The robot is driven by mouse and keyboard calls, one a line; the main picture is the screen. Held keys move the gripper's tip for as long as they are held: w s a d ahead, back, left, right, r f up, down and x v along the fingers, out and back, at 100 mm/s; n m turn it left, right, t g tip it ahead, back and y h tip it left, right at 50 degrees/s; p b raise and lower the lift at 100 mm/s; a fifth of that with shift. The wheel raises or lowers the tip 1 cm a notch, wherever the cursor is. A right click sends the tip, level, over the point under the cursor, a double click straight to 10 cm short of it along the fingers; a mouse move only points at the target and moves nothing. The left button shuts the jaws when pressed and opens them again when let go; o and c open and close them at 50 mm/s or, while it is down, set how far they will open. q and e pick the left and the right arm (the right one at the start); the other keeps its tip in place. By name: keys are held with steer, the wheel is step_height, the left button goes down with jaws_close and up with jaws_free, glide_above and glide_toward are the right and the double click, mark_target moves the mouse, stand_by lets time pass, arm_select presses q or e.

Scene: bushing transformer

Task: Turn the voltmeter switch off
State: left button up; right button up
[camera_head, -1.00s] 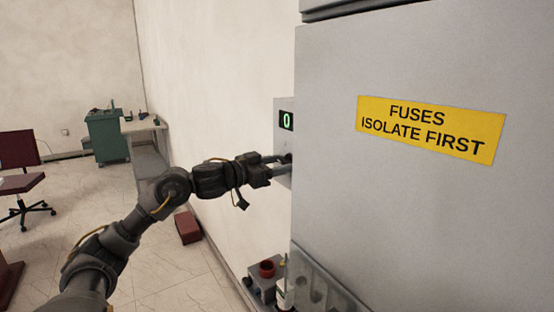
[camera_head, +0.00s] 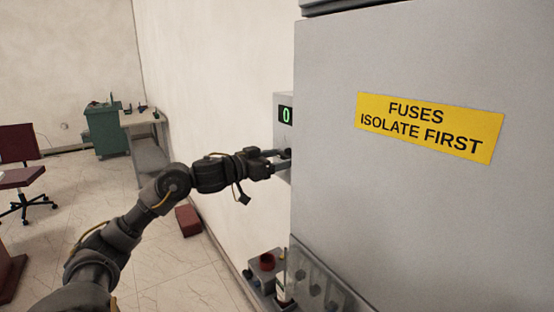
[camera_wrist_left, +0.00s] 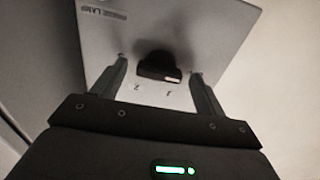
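The voltmeter switch is a dark knob (camera_wrist_left: 158,66) with a pale mark, on a light grey panel (camera_wrist_left: 215,30) in the left wrist view. The digits 2 and 1 are printed on the panel below it. My left gripper (camera_wrist_left: 159,72) is open, with one finger on each side of the knob and visible gaps to it. In the head view my left gripper (camera_head: 281,159) reaches the grey box (camera_head: 283,136), whose display (camera_head: 286,115) shows a green 0. The knob is hard to make out there. My right gripper is not in view.
A large grey cabinet (camera_head: 400,220) with a yellow fuse sign (camera_head: 430,125) stands close on the right. Below are a small unit with a red ring (camera_head: 267,262) and a clear guard (camera_head: 325,285). A red box (camera_head: 188,220) lies on the floor by the wall.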

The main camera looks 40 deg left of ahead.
arm_select(q)
steer(key=shift+s, duration=0.15)
steer(key=shift+s+a+f+b, duration=0.15)
steer(key=shift+s+b, duration=0.05)
steer(key=shift+b, duration=0.1)
steer(key=b+v, duration=0.5)
steer(key=v, duration=0.5)
stand_by(0.5)
